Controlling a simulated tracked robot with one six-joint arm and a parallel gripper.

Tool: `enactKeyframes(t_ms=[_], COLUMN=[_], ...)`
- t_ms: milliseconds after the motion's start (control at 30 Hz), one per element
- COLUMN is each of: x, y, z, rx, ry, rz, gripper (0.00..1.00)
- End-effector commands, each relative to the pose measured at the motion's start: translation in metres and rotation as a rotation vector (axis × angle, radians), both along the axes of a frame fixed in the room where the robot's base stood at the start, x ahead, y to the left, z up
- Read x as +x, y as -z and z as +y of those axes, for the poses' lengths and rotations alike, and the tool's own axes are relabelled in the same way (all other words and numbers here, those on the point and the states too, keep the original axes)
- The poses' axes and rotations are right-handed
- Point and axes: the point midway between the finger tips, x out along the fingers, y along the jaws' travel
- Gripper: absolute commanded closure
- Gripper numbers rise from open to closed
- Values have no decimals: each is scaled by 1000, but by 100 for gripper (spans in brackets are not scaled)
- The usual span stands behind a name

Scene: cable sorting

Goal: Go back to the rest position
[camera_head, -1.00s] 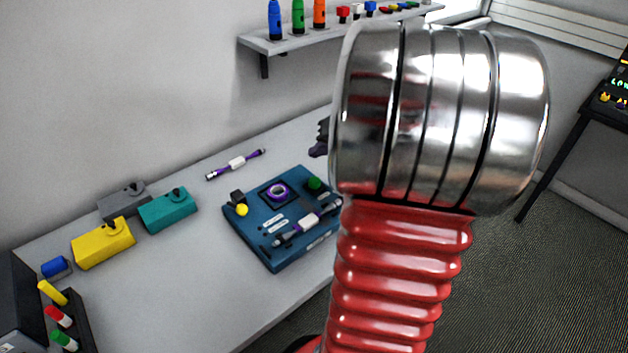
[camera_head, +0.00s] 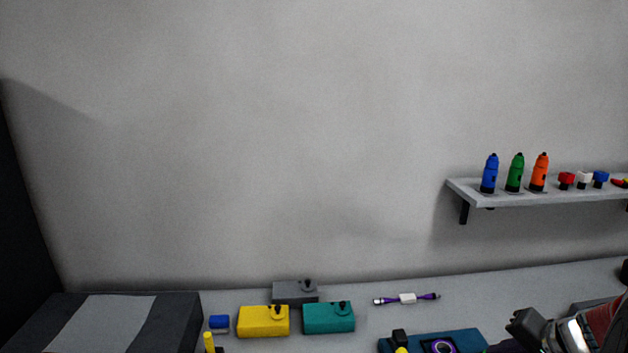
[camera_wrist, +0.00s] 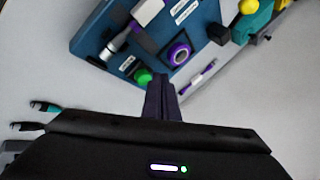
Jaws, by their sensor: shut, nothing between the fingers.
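My gripper (camera_wrist: 162,82) is at the lower middle of the wrist view, its dark fingers together and empty. The fingertips point toward the blue board (camera_wrist: 85,38), near its green button (camera_wrist: 143,76) and purple ring (camera_wrist: 179,54). I cannot tell how high above the table they are. In the head view, part of my gripper and wrist (camera_head: 530,330) shows at the lower right, beside the blue board (camera_head: 470,335); the fingertips are not clear there. A purple cable with a white middle (camera_head: 407,299) lies on the table behind the board.
Yellow (camera_head: 263,321), teal (camera_head: 329,317) and grey (camera_head: 295,292) boxes stand on the table left of the board, near a blue block (camera_head: 219,323). A wall shelf (camera_head: 570,197) at the right holds bottles and small blocks. Dark cable ends (camera_wrist: 40,106) show at the wrist view's left.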

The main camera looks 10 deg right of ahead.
Motion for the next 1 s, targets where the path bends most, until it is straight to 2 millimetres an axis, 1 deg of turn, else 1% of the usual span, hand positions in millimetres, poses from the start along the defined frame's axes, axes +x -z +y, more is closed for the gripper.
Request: enactKeyframes(t_ms=[33, 267, 400, 500, 700, 1000], x=[-4, -19, -29, -36, -49, -66], y=[0, -3, -10, -15, -26, -44], z=[12, 73, 112, 137, 179, 230], rx=[5, -8, -54, -97, -200, -371], ry=[-11, -88, -157, -208, -310, -475], rz=[26, 154, 221, 259, 303, 301], gripper=[100, 100, 100, 100, 100, 100])
